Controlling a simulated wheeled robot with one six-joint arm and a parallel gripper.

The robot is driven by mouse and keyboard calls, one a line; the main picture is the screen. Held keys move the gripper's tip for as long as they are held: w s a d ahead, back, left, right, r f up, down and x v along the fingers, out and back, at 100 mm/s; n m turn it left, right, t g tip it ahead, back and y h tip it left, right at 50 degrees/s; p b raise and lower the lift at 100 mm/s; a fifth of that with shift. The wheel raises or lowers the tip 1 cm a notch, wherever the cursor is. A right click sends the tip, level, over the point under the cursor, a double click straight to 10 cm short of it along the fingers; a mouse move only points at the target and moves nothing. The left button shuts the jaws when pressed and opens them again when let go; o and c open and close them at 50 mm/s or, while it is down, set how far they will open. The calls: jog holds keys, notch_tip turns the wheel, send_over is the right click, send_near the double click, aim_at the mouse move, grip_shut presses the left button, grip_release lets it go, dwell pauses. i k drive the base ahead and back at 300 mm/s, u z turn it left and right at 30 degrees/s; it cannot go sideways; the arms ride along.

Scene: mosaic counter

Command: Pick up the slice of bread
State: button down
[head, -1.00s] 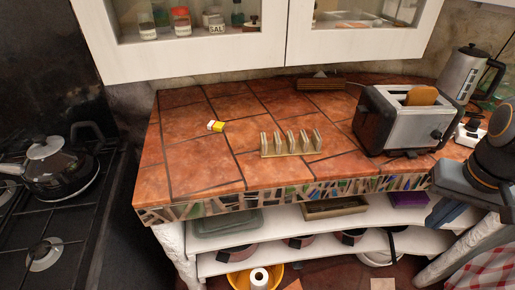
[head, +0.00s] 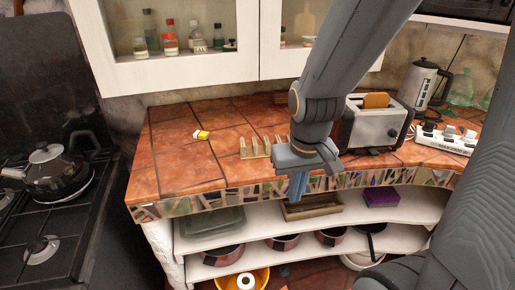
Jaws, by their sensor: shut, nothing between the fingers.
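The slice of bread (head: 376,100) stands upright in the top slot of the silver and black toaster (head: 374,126), with its upper part showing. My gripper (head: 298,190) points down in front of the counter's mosaic edge, to the left of the toaster and lower than the bread. Its blue fingers are together with nothing between them. My arm hides part of the toaster's left side and part of the toast rack.
A kettle (head: 421,84) and a power strip (head: 447,138) are right of the toaster.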

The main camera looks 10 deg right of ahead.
aim_at(375, 100)
jog(key=k, duration=0.5)
jog(key=z, duration=2.3)
jog(key=i, duration=1.4)
jog(key=u, duration=2.4)
